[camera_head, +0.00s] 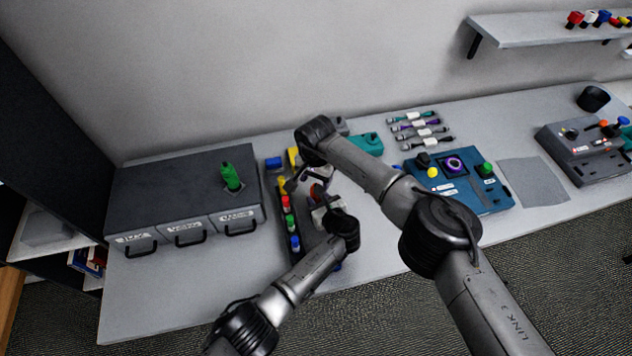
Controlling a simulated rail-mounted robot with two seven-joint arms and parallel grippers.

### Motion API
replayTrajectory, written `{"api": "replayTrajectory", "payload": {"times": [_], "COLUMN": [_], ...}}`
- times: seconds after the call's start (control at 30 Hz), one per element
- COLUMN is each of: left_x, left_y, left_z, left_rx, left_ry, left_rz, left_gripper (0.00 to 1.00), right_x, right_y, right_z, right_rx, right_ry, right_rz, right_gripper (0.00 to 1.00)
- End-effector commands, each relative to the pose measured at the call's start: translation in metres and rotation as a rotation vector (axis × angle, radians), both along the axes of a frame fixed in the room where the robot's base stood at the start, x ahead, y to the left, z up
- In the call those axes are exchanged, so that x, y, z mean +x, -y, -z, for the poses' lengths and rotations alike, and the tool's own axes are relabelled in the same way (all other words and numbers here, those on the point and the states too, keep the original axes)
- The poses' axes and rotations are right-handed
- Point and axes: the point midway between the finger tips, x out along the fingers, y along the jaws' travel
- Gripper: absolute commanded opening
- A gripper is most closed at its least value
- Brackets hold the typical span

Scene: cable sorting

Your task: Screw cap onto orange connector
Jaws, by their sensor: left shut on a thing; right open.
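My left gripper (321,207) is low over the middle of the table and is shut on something. A small orange-red piece (317,191) shows at its fingers; it may be the orange connector, but the view is too small to be sure. My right gripper (314,174) is open, just above and beyond the left one, pointing down and partly hidden by its own wrist. Small coloured caps stand in a row on a dark rack left of the grippers: red (285,202), green (290,222) and blue (295,243). I cannot tell which cap fits the connector.
A grey drawer unit (165,190) with a green connector (230,176) on top stands at the left. A blue device (462,192) and a grey device (590,155) stand at the right. Bundled cables (420,128) lie at the back. A grey mat (533,182) is bare.

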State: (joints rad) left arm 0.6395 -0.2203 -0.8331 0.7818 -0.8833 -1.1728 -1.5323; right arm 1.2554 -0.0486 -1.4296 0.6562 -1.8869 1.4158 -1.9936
Motion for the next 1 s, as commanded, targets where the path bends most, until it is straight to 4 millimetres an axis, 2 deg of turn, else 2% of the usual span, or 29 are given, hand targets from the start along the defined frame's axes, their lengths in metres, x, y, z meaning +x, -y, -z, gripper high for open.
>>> {"api": "replayTrajectory", "payload": {"times": [0.27,0.47,0.7,1.0], "left_x": [0.0,0.0,0.0,0.0], "left_y": [0.0,0.0,0.0,0.0], "left_z": [0.0,0.0,0.0,0.0], "left_rx": [0.0,0.0,0.0,0.0], "left_ry": [0.0,0.0,0.0,0.0], "left_rz": [0.0,0.0,0.0,0.0], "left_gripper": [0.0,0.0,0.0,0.0], "right_x": [0.0,0.001,0.001,0.0], "right_y": [0.0,0.0,0.0,0.0], "right_z": [-0.002,-0.013,-0.035,-0.037], "right_rx": [-0.001,0.001,0.001,0.0], "right_ry": [0.0,0.002,0.002,0.0], "right_rz": [0.001,-0.081,-0.271,-0.298], "right_gripper": [0.58,0.43,0.43,0.43]}}
